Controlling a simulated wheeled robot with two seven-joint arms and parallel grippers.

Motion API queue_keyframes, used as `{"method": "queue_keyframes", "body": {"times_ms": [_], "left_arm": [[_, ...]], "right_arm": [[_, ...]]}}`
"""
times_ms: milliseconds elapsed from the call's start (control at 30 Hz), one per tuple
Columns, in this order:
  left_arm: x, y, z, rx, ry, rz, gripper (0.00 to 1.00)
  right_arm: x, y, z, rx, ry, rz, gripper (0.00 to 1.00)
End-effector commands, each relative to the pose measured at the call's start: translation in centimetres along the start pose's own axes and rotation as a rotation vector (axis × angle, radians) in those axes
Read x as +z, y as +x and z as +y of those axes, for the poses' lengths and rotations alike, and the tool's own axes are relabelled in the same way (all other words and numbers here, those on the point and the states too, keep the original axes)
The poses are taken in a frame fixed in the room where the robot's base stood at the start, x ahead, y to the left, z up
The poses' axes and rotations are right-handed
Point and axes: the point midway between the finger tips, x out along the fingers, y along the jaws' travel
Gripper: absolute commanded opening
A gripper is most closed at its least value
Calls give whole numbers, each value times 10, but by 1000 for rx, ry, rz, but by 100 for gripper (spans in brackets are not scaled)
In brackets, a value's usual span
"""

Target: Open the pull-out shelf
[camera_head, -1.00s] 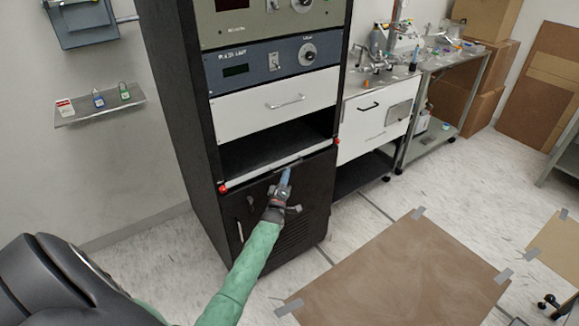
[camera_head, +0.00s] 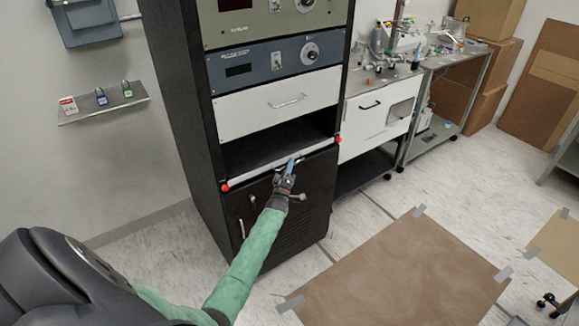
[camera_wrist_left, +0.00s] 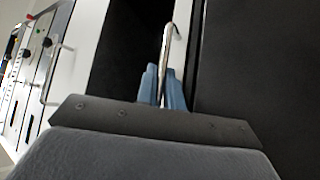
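The pull-out shelf (camera_head: 247,175) shows as a pale front bar with a red knob at each end, below a dark opening in the black rack. It looks level with the rack front. A thin metal handle (camera_wrist_left: 168,45) sits at the bar's middle. My left gripper (camera_head: 291,166) is at this handle, reaching up from below. In the left wrist view its two blue fingers (camera_wrist_left: 163,88) stand close together, one on each side of the handle, with almost no gap left. The fingers hide part of the handle in the head view. My right gripper is not in view.
A white drawer (camera_head: 285,101) with its own handle is above the opening. A black lower door (camera_head: 268,232) is below. A bench (camera_head: 384,85) stands at the right, a small wall shelf (camera_head: 103,106) with padlocks at the left.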

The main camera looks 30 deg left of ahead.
Motion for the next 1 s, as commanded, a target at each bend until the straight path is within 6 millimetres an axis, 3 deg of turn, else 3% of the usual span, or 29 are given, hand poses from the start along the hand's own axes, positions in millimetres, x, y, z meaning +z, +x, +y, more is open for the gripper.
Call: {"method": "queue_keyframes", "body": {"times_ms": [367,700,1000], "left_arm": [[16,-17,14,-2,-2,-2,0],[75,-76,69,-4,-5,-2,0],[124,-125,116,-3,-3,-1,0]], "right_arm": [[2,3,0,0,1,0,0],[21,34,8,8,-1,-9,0],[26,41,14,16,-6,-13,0]]}}
